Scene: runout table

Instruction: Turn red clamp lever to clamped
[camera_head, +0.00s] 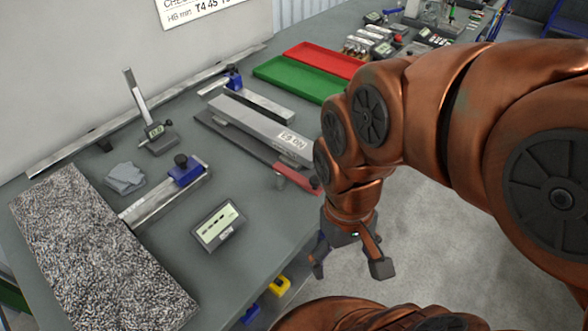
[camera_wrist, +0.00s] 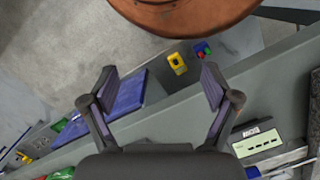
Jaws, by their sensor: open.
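The red clamp lever (camera_head: 302,183) is at the front end of the long grey bar fixture (camera_head: 262,132), by the table's right edge. It lies slanted toward the lower right. Its far end is close to my arm, which may hide part of it. I cannot make out the lever in the wrist view. My gripper (camera_head: 350,266) hangs below and to the right of the lever in the head view, out past the table edge. Its two fingers are spread, and they also show apart and empty in the wrist view (camera_wrist: 160,86). It touches nothing that I can see.
A display box (camera_head: 217,225) stands near the table edge. A granite-patterned plate (camera_head: 100,255), a height gauge (camera_head: 156,130) and a blue-ended clamp (camera_head: 186,171) are to the left. Green (camera_head: 297,78) and red (camera_head: 325,60) trays lie behind. Open floor (camera_head: 430,235) is to the right.

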